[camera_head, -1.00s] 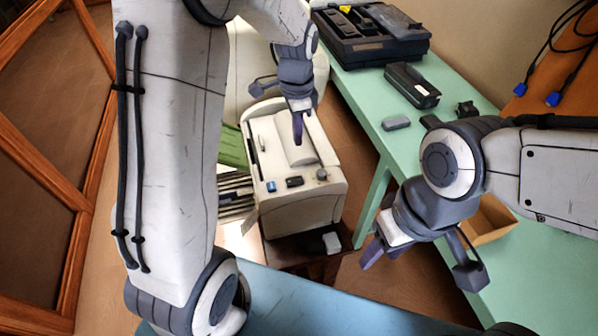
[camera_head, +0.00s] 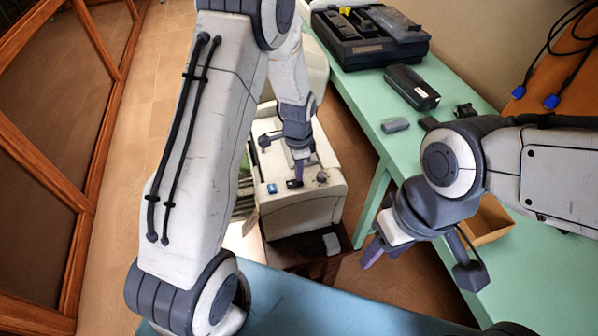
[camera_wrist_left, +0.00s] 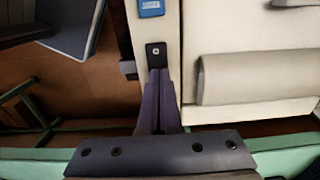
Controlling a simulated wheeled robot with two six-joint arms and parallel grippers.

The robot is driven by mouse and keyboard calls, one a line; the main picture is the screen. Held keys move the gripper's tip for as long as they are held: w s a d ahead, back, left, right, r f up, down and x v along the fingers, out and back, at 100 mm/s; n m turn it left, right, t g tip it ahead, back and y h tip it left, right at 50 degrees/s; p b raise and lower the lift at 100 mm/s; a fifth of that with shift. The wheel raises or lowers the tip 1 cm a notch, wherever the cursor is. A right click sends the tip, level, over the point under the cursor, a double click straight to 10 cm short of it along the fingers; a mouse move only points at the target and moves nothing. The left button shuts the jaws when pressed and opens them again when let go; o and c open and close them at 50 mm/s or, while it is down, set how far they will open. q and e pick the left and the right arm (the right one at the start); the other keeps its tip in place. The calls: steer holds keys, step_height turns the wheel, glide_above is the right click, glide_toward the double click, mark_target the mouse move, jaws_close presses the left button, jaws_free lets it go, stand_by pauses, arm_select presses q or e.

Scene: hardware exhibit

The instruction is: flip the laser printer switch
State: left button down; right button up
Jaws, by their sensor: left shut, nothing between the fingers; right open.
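The beige printer (camera_head: 310,212) stands on a low dark stand. A small black switch (camera_head: 294,184) sits on its top front edge, between a blue part and a round grey knob. In the left wrist view the black switch (camera_wrist_left: 156,52) shows a pale round mark and lies just beyond my fingertips. My left gripper (camera_head: 298,178) is shut and empty, pointing down at the switch; I cannot tell whether it touches. It also shows in the wrist view (camera_wrist_left: 158,74). My right gripper (camera_head: 373,252) is open and empty, well right of the printer.
The blue part (camera_head: 272,188) and the knob (camera_head: 322,177) flank the switch closely. A green table (camera_head: 372,120) on the right carries a black machine (camera_head: 370,42), a black box (camera_head: 412,87) and a grey block (camera_head: 395,125). A blue surface (camera_head: 300,305) lies in front.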

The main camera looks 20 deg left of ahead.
arm_select(q)
steer(key=shift+f, duration=0.5)
steer(key=shift+f, duration=0.2)
steer(key=shift+s+a+r, duration=0.2)
steer(key=shift+s+a, duration=0.2)
steer(key=shift+a, duration=0.25)
